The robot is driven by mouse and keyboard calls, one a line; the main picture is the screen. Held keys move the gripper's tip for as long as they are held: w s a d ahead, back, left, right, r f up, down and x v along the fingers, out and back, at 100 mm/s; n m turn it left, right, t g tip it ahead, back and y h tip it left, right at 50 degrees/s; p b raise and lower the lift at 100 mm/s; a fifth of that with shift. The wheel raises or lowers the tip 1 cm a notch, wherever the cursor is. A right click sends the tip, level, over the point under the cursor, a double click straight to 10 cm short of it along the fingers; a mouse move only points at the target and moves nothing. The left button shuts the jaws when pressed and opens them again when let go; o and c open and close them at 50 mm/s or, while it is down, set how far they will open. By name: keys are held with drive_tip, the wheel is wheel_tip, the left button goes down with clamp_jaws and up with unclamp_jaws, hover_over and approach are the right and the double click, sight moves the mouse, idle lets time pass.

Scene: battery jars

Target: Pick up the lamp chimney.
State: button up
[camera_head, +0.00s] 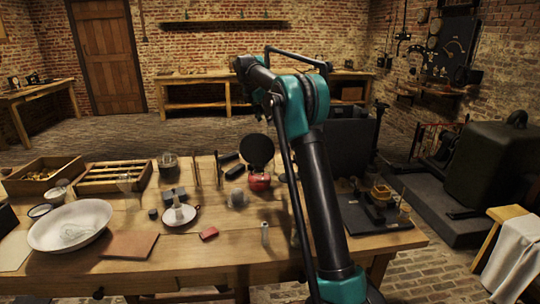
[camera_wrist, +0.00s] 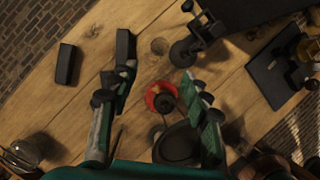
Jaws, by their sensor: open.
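A faint, clear round shape (camera_wrist: 160,46) stands on the bare wood in the wrist view. It looks like the glass lamp chimney seen from above, but it is too faint to be certain. In the head view I cannot pick it out clearly. A small red lamp-like object (camera_wrist: 162,97) lies just below it in the wrist view; it also shows in the head view (camera_head: 260,182). My gripper (camera_wrist: 157,90) is open and empty, its fingers apart on either side of the red object in the picture. The round shape appears beyond the fingertips. My gripper is not distinct in the head view.
Two black blocks (camera_wrist: 68,63) (camera_wrist: 125,45) lie left of the round shape. A black clamp-like device (camera_wrist: 190,45) stands close on its right. A dark round disc (camera_head: 257,150) rises behind the red object. A black board (camera_head: 375,215) with instruments is at right.

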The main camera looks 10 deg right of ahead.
sight(269, 133)
drive_tip(key=x, duration=0.9)
drive_tip(key=shift+f, duration=0.4)
drive_tip(key=x, duration=0.5)
drive_tip(key=shift+w, duration=0.3)
clamp_jaws()
